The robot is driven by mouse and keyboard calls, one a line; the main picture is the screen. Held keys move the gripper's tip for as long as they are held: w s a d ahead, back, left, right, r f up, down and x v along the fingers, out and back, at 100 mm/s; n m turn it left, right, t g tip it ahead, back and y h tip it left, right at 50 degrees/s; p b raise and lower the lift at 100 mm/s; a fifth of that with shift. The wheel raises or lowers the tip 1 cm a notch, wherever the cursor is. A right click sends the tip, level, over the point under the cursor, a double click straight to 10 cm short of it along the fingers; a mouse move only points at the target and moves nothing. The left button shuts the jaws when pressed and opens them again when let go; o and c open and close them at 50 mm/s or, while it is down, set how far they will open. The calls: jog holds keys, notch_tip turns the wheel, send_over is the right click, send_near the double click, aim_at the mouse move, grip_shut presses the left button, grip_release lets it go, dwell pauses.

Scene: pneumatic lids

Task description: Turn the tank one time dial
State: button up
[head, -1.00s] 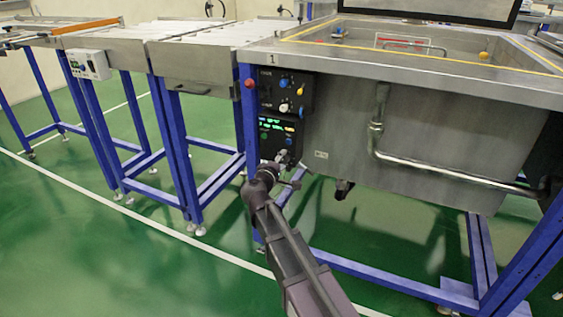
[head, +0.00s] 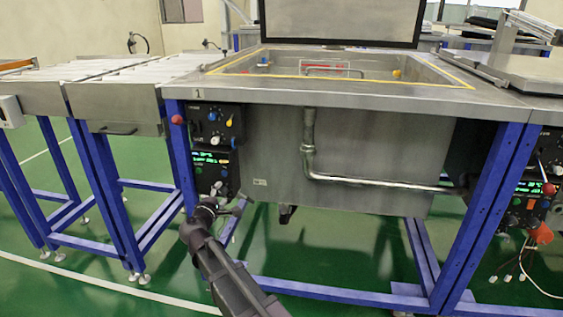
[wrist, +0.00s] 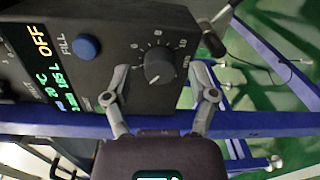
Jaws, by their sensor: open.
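Tank one (head: 350,165) is the steel tank marked "1", with its lid raised. Two black control boxes sit at its left front leg. In the wrist view, a black dial (wrist: 158,65) with a white pointer and a scale around it sits on the lower box (wrist: 120,25). I cannot read a label naming it.
A blue FILL button (wrist: 87,46) and a lit display (wrist: 42,75) reading OFF are left of the dial. The upper box (head: 212,123) carries more knobs. A blue frame leg (head: 182,155) stands close beside the boxes. A pipe (head: 380,182) crosses the tank front.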

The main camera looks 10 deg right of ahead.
jog(key=n, duration=0.6)
jog(key=shift+n, duration=0.3)
jog(key=n+b, duration=0.1)
jog(key=n, duration=0.5)
jog(key=shift+f+h, duration=0.1)
jog(key=shift+h, duration=0.3)
jog(key=v, duration=1.4)
jog(key=s+d+r+m+g+p, duration=0.2)
jog(key=d+r+m+g+p, duration=0.3)
jog(key=p, duration=1.1)
jog(key=s+d+r+m+g+p, duration=0.2)
jog(key=d+r+m+g+p, duration=0.4)
jog(key=d+r+m+p, duration=0.5)
jog(key=shift+d+r+m+p, duration=0.4)
jog(key=shift+d+r+p, duration=1.35)
jog(key=shift+d+p, duration=1.7)
jog(key=shift+d, duration=0.15)
